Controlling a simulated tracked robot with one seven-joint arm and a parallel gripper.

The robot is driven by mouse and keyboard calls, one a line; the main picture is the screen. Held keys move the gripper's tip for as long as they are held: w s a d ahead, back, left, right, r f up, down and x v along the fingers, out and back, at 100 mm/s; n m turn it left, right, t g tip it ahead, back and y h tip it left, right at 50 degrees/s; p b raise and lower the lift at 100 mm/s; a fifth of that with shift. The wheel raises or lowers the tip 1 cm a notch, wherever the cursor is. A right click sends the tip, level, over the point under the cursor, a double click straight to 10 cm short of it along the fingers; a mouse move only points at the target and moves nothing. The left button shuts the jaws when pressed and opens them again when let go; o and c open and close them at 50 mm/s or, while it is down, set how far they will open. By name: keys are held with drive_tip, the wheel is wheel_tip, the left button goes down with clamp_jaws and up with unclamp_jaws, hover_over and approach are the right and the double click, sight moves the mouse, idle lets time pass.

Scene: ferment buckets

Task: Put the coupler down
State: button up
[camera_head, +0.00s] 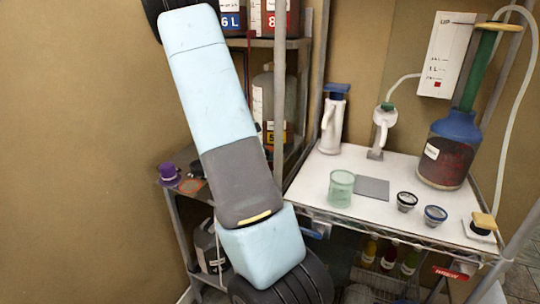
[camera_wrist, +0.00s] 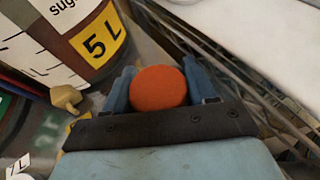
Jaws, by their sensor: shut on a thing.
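An orange, round-topped thing, apparently the coupler (camera_wrist: 159,87), sits between the two blue fingers of my gripper (camera_wrist: 160,72) in the wrist view. The fingers press on it from both sides, so my gripper is shut on it. Its lower part is hidden, and I cannot tell whether anything touches it from below. In the head view my gripper and the coupler are not visible; my arm runs down across the middle of the picture.
A container marked 5 L (camera_wrist: 70,38) is close at the upper left of the wrist view, with a yellow tap (camera_wrist: 66,98). The white-topped table (camera_head: 330,168) holds a green glass (camera_head: 341,189), a grey pad (camera_head: 372,188), two small cups (camera_head: 407,201) and a large bottle (camera_head: 446,155).

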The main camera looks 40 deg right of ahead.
drive_tip(key=shift+f, duration=0.5)
drive_tip(key=o, duration=1.1)
drive_tip(key=shift+s+a+f, duration=0.1)
drive_tip(key=shift+o, duration=0.2)
drive_tip(key=shift+r, duration=0.35)
drive_tip(key=v, duration=1.2)
drive_tip(key=shift+r, duration=0.1)
drive_tip(key=s+a+r+m+t+y, duration=0.3)
drive_tip(key=s+a+r+m+y, duration=0.3)
drive_tip(key=a, duration=0.7)
drive_tip(key=s+a+r+m+t+y, duration=0.4)
drive_tip(key=s+a+r+m+y, duration=0.3)
drive_tip(key=s+a+r+m, duration=0.3)
drive_tip(key=s+a+r, duration=0.1)
drive_tip(key=s+a, duration=0.1)
drive_tip(key=a, duration=0.1)
drive_tip(key=shift+s+r, duration=0.15)
drive_tip(key=shift+s, duration=0.05)
